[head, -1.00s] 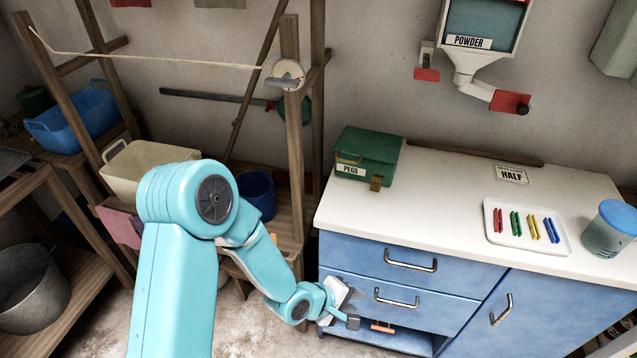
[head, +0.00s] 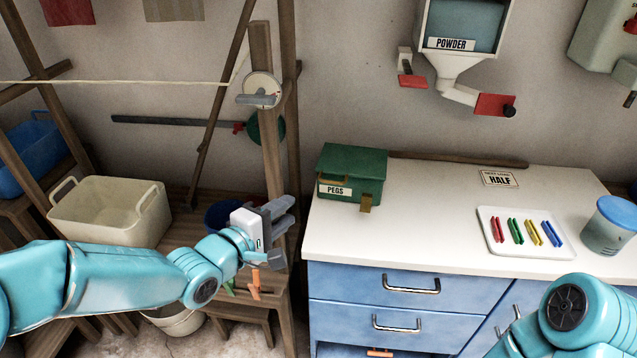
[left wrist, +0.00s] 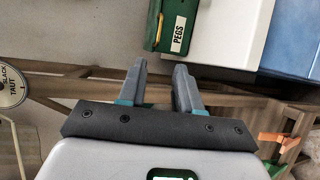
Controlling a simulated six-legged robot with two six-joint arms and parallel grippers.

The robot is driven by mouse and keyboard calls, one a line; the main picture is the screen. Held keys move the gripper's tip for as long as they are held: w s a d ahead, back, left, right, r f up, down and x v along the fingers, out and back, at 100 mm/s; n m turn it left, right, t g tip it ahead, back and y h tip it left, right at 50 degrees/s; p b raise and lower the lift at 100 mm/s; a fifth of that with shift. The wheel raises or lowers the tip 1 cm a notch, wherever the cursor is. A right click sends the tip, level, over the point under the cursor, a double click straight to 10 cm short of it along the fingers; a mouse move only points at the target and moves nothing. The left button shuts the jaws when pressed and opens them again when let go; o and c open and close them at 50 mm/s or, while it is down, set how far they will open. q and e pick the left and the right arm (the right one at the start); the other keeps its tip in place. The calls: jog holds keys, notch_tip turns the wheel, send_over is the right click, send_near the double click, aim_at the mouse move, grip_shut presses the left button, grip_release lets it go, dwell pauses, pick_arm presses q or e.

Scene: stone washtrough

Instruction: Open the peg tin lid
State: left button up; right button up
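The green peg tin (head: 340,188), labelled PEGS, stands at the left back of the white counter. Part of the tin also shows at the top of the left wrist view (left wrist: 160,25). My left gripper (head: 288,212) is left of the tin, apart from it, beyond the counter's left edge. In the left wrist view its two fingers (left wrist: 160,75) stand apart with nothing between them. My right arm shows at the lower right of the head view; its gripper is out of frame.
A wooden post (head: 268,140) with a round dial stands close behind my left gripper. A white tray (head: 520,250) with several coloured pegs and a blue cup (head: 606,230) are at the counter's right. The counter between tin and tray is clear.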

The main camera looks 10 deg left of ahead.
aim_at(332, 183)
pick_arm(q)
jog(key=x, duration=1.1)
jog(key=d+p+x, duration=0.1)
jog(key=x, duration=0.4)
jog(key=shift+r, duration=0.15)
jog(key=shift+s, duration=0.1)
grip_shut()
